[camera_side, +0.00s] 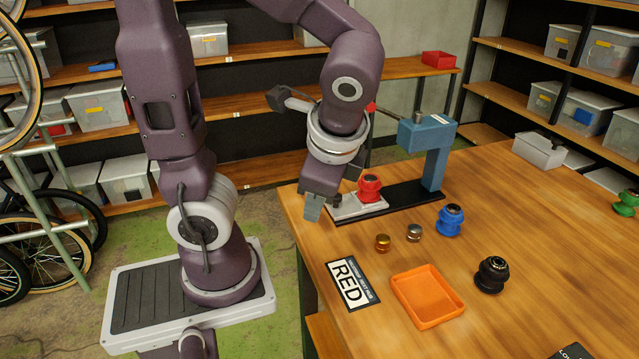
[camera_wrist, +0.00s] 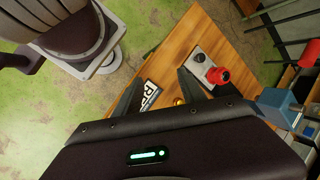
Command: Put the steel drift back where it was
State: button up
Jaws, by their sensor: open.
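The steel drift (camera_side: 414,232), a small silver spool-like piece, stands on the wooden table between a brass one (camera_side: 383,242) and the blue hub (camera_side: 449,220). I cannot make the steel drift out in the wrist view. My gripper (camera_side: 312,207) is open and empty, near the table's left edge beside the press's grey plate, left of the steel drift and apart from it. Its two fingers (camera_wrist: 161,93) stand wide apart in the wrist view, with the brass piece (camera_wrist: 178,101) partly visible between them.
A red hub (camera_side: 370,188) sits on the grey plate of the blue press (camera_side: 435,150). A RED card (camera_side: 352,285), an empty orange tray (camera_side: 428,296) and a black hub (camera_side: 491,274) lie in front. A green hub (camera_side: 626,203) is far right. The table's right middle is clear.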

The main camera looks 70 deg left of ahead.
jog(key=s+d+r+n+t+h, duration=0.2)
jog(key=d+r+n+t+h, duration=0.3)
jog(key=n, duration=0.2)
jog(key=shift+r, duration=0.2)
